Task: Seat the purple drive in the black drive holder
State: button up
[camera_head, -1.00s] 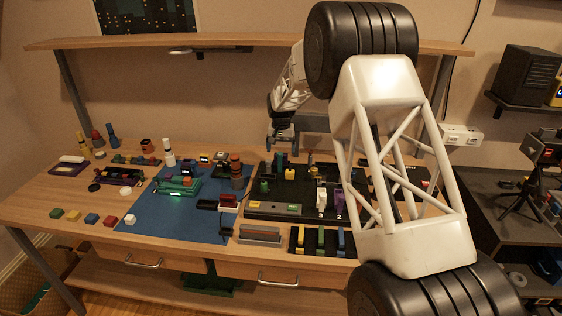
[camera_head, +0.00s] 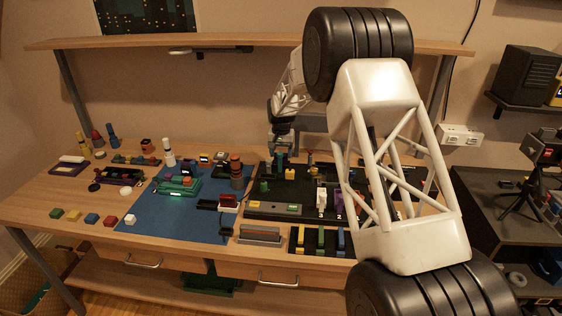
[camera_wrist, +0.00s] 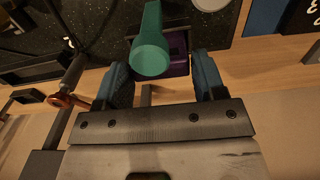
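My gripper (camera_wrist: 160,66) is open in the wrist view, its two blue fingers apart. A teal rounded piece (camera_wrist: 150,50) shows between and beyond the fingertips, with a purple block (camera_wrist: 178,50) partly hidden behind it. I cannot tell whether this block is the purple drive. In the head view my gripper (camera_head: 282,150) is over the back of the black board, small and partly blurred into the parts there. An upright purple piece (camera_head: 338,203) stands beside a white one on the board's right side. I cannot pick out the black drive holder with certainty.
The black board (camera_head: 270,208) carries several small parts. Yellow, green and blue bars (camera_head: 320,240) stand at the front. My own white arm hides the table's right part.

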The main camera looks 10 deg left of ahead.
jog(key=c, duration=0.5)
jog(key=shift+r, duration=0.1)
notch_tip(320, 180, up, 10)
dwell(0.5)
dwell(0.5)
jog(key=s+d+r, duration=0.2)
jog(key=s+d, duration=0.2)
jog(key=d, duration=0.7)
jog(key=s+d+r, duration=0.3)
jog(key=d, duration=0.8)
jog(key=s+a+f, duration=0.3)
jog(key=s+a, duration=0.2)
jog(key=a, duration=1)
jog(key=s+a+f, duration=0.3)
jog(key=s+a, duration=0.3)
jog(key=a, duration=0.9)
jog(key=s+a+f, duration=0.3)
jog(key=s+a, duration=0.3)
jog(key=a, duration=0.9)
jog(key=shift+a+f, duration=0.2)
jog(key=shift+a, duration=0.05)
